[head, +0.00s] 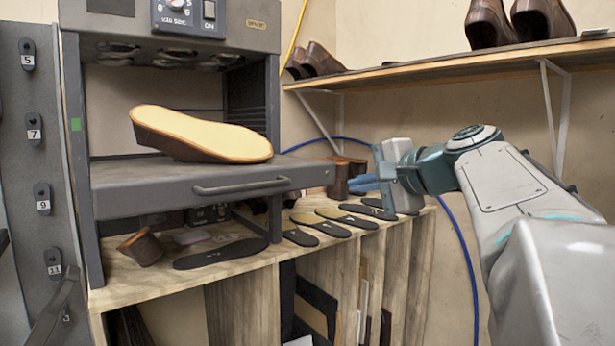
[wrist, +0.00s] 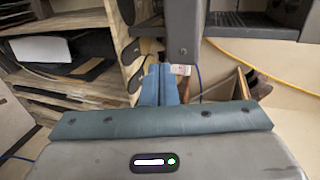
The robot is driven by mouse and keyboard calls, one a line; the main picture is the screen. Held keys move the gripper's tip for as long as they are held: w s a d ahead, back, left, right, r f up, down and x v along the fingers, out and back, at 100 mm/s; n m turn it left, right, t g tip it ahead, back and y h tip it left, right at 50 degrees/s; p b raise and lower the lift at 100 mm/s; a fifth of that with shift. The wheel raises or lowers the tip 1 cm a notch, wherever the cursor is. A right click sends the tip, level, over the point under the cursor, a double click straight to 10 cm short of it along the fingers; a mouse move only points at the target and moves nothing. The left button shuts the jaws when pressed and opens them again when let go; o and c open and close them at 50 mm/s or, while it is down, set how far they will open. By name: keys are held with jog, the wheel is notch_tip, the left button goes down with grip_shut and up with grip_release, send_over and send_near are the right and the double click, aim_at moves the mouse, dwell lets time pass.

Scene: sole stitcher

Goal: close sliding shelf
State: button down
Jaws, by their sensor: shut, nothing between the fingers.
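The sliding shelf (head: 130,190) is a flat grey metal slab in the grey machine. It sticks out past the machine's right post, so it stands pulled out. A curved bar handle (head: 240,187) is on its front face. A shoe sole with a pale yellow top (head: 200,130) lies on the shelf. My gripper (head: 363,183) is to the right of the shelf's right end, apart from the handle. Its blue fingers are together and empty. They also show in the wrist view (wrist: 160,85), beside a grey metal part (wrist: 183,30) of the machine.
A wooden bench (head: 180,280) under the machine holds several dark insoles (head: 220,253) and a brown heel block (head: 142,248). A wall shelf (head: 450,72) with brown shoes is above my arm. A blue cable (head: 462,240) hangs along the wall.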

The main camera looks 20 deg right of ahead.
aim_at(325, 186)
jog(key=x, duration=0.2)
jog(key=p+x, duration=0.1)
jog(key=x, duration=0.1)
jog(key=r+x, duration=0.1)
jog(key=x, duration=0.1)
jog(key=shift+w+a, duration=0.1)
jog(key=shift+w, duration=0.4)
